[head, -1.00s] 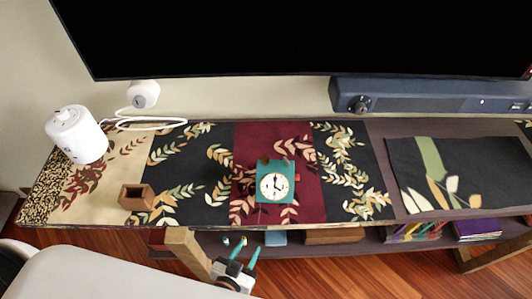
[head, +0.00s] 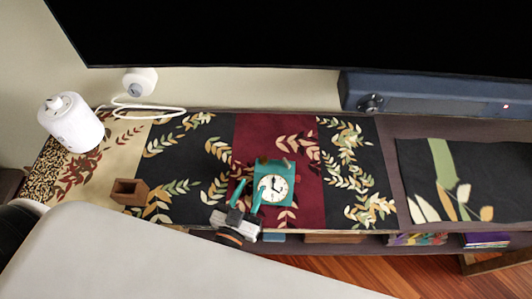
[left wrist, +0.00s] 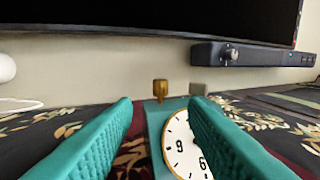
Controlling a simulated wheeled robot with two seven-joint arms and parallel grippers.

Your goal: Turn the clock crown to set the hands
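The clock (head: 283,169) is a teal block with a round cream dial (head: 273,188), standing on the dark red part of the shelf's cloth. The dial's dark hands are too small to read surely. In the left wrist view the dial (left wrist: 183,150) is partly hidden by the right finger. A gold knob (left wrist: 160,89), likely the crown, shows at the clock's top, beside a grey-beige block (left wrist: 198,89). My left gripper (head: 248,189) is open and empty at the clock's front left. Its teal fingers (left wrist: 161,106) frame the knob, which is farther off. My right gripper is out of view.
A small brown open box (head: 131,192) and a white canister (head: 71,122) stand to the left. A white device (head: 140,82) with a cable is behind. A soundbar (head: 430,93) and a black screen (head: 290,30) back the shelf. A dark mat (head: 480,165) lies right.

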